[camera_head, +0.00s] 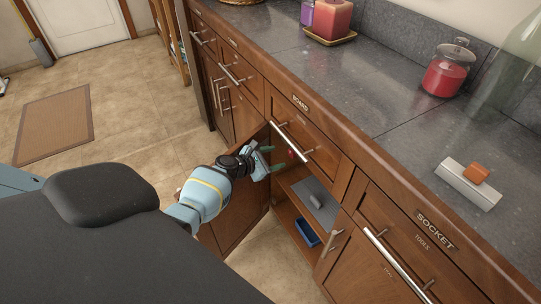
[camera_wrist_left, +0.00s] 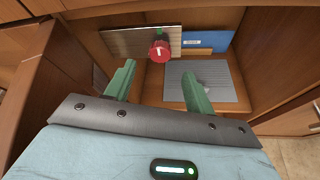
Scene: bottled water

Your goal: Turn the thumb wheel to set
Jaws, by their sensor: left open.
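A red round wheel (camera_wrist_left: 160,51) with a white mark sits inside the open cabinet, in front of a grey-brown panel (camera_wrist_left: 125,42). It also shows as a small red spot in the head view (camera_head: 291,154). My left gripper (camera_head: 271,158) is at the cabinet opening, with its green fingers apart and nothing between them. In the wrist view the fingers (camera_wrist_left: 158,70) point toward the wheel, which lies beyond the tips and roughly between them. I see no contact. My right gripper is not in view.
A grey mat (camera_wrist_left: 225,86) with a small grey object lies on the cabinet shelf. A blue tray (camera_head: 307,232) is on the lower shelf. The open cabinet door (camera_head: 240,215) is below my left arm. The counter above holds a red-filled jar (camera_head: 447,72) and an orange block (camera_head: 477,173).

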